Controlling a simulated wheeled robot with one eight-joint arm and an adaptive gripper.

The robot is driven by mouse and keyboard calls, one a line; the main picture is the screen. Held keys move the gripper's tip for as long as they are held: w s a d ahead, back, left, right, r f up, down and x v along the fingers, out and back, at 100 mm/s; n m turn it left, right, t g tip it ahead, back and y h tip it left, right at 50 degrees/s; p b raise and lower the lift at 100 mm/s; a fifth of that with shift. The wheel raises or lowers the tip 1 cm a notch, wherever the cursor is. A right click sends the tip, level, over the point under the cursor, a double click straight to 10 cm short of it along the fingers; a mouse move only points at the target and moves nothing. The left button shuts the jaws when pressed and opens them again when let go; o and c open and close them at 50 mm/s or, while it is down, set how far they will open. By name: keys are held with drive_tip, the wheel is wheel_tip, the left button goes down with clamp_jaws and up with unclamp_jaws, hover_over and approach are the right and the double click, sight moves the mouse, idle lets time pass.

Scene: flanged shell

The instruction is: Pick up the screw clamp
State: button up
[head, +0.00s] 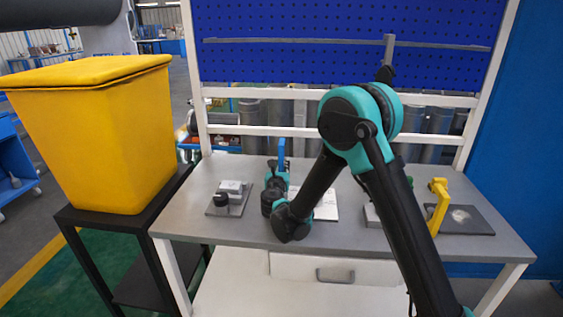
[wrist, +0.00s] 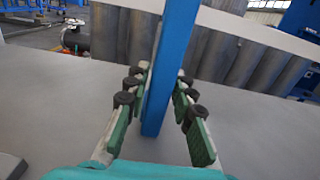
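A blue upright bar (head: 281,153), which looks like part of the screw clamp, stands above the workbench beyond my gripper. In the wrist view the blue bar (wrist: 170,60) runs up between my finger pads and out of the top of the picture. My gripper (wrist: 160,105) is open around it, with a gap showing on the right side; the left pads are close to the bar, and contact cannot be told. In the head view my gripper (head: 279,169) is low over the bench, and my own wrist hides the bar's lower part.
The grey workbench (head: 345,236) also holds a plate with small grey and black parts (head: 229,193) at left. A yellow bin (head: 100,140) stands left of the bench. A blue pegboard (head: 340,60) rises behind.

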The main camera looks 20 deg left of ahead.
clamp_jaws()
drive_tip(key=shift+r, duration=0.15)
idle(0.4)
wheel_tip(320, 180, up, 20)
idle(0.5)
idle(0.4)
